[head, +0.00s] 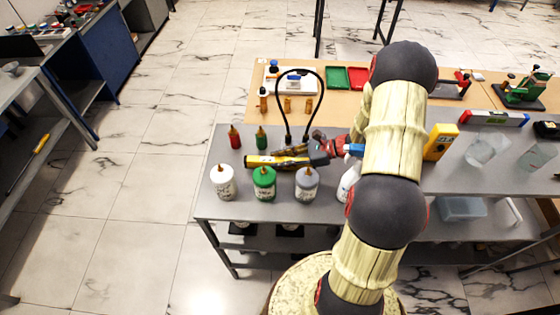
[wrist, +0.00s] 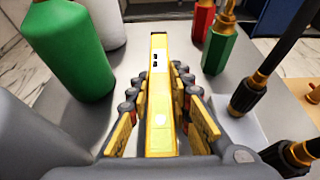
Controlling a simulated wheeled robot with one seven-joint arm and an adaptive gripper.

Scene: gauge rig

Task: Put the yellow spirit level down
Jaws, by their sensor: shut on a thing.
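The yellow spirit level (wrist: 160,108) lies lengthwise between the fingers of my gripper (wrist: 154,85) in the wrist view, with its far end pointing away. My gripper is shut on it. In the head view the level (head: 260,162) shows as a yellow bar over the grey table (head: 226,153), behind the row of bottles. My gripper (head: 292,152) covers its right part there. I cannot tell whether the level touches the table top.
White (head: 223,182), green (head: 264,183) and grey (head: 307,183) bottles stand in front of the level. Small red (head: 235,138) and green (head: 261,139) bottles stand behind it. A black looped hose rig (head: 296,137) is close behind my gripper. The table's left strip is clear.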

